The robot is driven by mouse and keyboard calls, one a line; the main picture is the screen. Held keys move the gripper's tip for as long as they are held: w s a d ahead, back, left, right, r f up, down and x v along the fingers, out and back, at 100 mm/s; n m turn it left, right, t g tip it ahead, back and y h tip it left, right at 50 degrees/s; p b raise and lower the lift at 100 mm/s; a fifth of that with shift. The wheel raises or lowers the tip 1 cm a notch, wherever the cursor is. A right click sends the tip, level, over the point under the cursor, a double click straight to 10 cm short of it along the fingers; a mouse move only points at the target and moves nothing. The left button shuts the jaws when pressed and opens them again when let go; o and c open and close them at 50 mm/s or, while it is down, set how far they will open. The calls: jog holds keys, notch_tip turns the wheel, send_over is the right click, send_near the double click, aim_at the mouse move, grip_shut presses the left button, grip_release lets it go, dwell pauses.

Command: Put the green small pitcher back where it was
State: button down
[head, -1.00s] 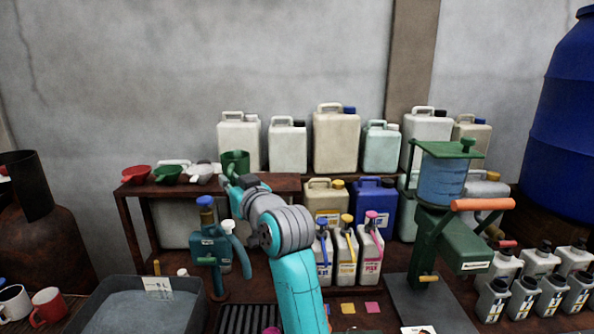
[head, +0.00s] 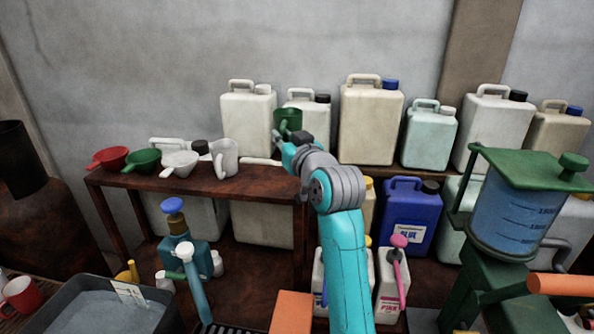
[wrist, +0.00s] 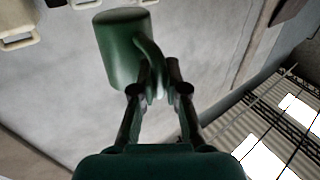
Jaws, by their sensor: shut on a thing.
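The green small pitcher (head: 289,120) is held up by my gripper (head: 286,146) near the right end of the wooden shelf (head: 130,181), in front of the pale jugs. In the wrist view the pitcher (wrist: 122,50) shows its green body, and my gripper (wrist: 157,92) is shut on its handle. In the head view my arm hides part of the gripper and of the shelf's right end. I cannot tell the exact gap between the pitcher and the shelf top.
Large jugs (head: 248,120) line the back. A green-framed blue vessel (head: 515,215) stands at right. Bare shelf shows right of the grey pitcher.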

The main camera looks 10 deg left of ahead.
jog(key=shift+f, duration=4.8)
jog(key=shift+f, duration=0.1)
jog(key=c, duration=1.2)
grip_release()
jog(key=v, duration=1.2)
